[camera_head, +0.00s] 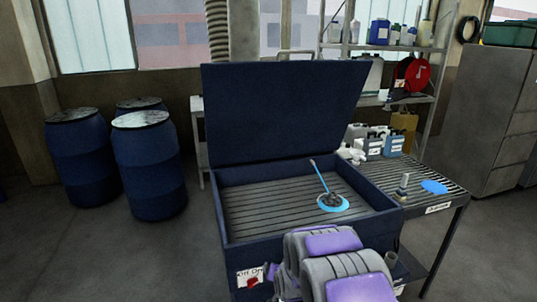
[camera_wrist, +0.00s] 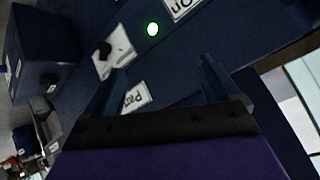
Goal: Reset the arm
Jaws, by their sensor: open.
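My gripper (camera_wrist: 165,88) shows in the wrist view with its two dark fingers spread apart and nothing between them. It faces a dark blue panel with white labels, a black knob (camera_wrist: 104,49) and a lit green lamp (camera_wrist: 152,29). In the head view my grey and purple arm is at the bottom, in front of the blue washing cabinet (camera_head: 300,229). The gripper's fingers are hidden there. The cabinet's lid (camera_head: 283,112) stands open. Inside, a blue-handled tool (camera_head: 319,175) and a dark part on a light blue disc (camera_head: 333,203) rest on the slatted floor.
A slatted side table (camera_head: 440,190) on the right holds a small metal part (camera_head: 403,186), a blue disc (camera_head: 434,187) and several bottles. Several blue drums (camera_head: 148,165) stand at the left. A grey cabinet (camera_head: 480,110) is at the right.

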